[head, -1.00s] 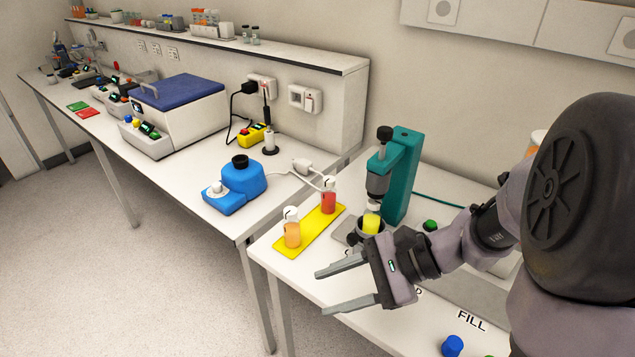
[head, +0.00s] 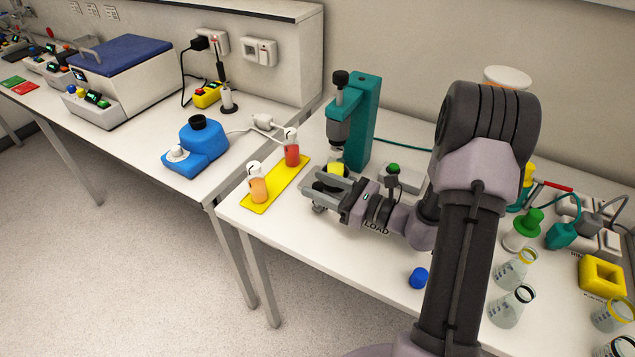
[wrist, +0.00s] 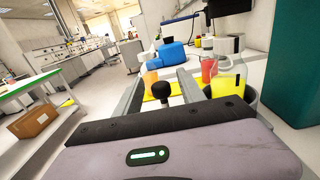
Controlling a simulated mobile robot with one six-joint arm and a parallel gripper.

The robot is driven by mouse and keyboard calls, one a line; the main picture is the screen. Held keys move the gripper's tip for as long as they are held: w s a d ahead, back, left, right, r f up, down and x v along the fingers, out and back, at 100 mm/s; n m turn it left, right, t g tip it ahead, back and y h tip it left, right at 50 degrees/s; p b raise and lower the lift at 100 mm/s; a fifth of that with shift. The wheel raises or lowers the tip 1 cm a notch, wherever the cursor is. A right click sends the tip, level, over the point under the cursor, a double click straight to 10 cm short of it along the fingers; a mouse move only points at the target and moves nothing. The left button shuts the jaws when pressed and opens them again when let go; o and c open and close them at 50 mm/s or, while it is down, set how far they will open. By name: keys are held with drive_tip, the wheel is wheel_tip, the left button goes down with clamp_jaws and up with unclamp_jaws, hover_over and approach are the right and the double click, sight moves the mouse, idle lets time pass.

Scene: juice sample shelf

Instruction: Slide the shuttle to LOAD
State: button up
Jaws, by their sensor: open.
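The shuttle shows as a dark round cup (wrist: 245,92) at the right of the wrist view, holding a container of yellow liquid (wrist: 228,84). In the head view the yellow liquid (head: 338,169) sits just below the teal press (head: 362,120). A black knob (wrist: 162,90) stands between my fingers in the wrist view; it seems to belong to the shuttle. My gripper (head: 313,196) is open and low over the bench, in front of the press. The knob appears apart from both fingers. The LOAD label (head: 377,228) lies beside my wrist. My arm hides much of the track.
A yellow plate (head: 262,198) with orange (head: 259,187) and red (head: 291,150) samples stands close left of my gripper. A blue cap (head: 418,277) lies toward the bench front. Flasks (head: 512,270) stand at the right. A green-button box (head: 403,176) is behind my wrist.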

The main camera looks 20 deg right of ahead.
drive_tip(key=shift+w+a, duration=0.2)
drive_tip(key=shift+w, duration=0.05)
clamp_jaws()
idle(1.4)
